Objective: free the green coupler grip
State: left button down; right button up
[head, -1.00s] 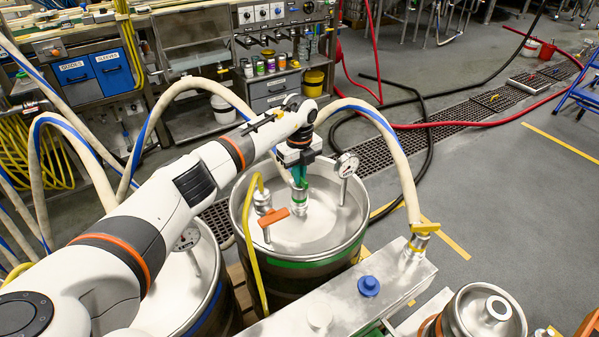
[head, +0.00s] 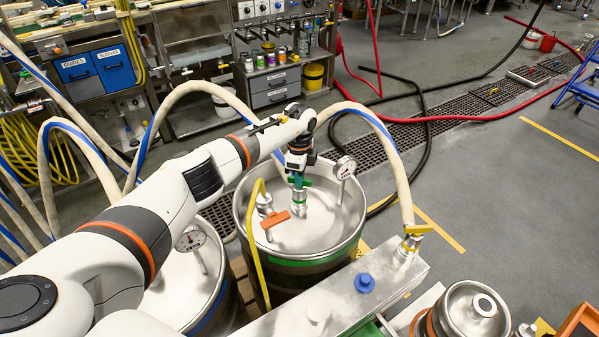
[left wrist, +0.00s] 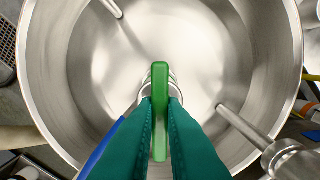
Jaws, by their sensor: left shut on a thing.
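The green coupler grip (left wrist: 160,85) is a bright green bar on top of a metal coupler over the steel drum. In the left wrist view it stands upright in the picture between the two teal fingers of my left gripper (left wrist: 160,112), which is shut on it. In the head view the green grip (head: 305,182) shows just below my left gripper (head: 297,176), above the silver coupler (head: 299,203). The fingers partly hide the grip there. The drum (head: 325,225) is open-topped in look, with a green band. My right gripper is not in view.
A cream hose (head: 398,165) arches behind and to the right. A steel box with a blue knob (head: 364,283) lies in front.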

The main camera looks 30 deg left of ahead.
pick_arm(q)
jog(key=shift+r+n, duration=0.1)
jog(key=shift+n, duration=0.3)
jog(key=c, duration=1.5)
grip_release()
notch_tip(320, 180, up, 12)
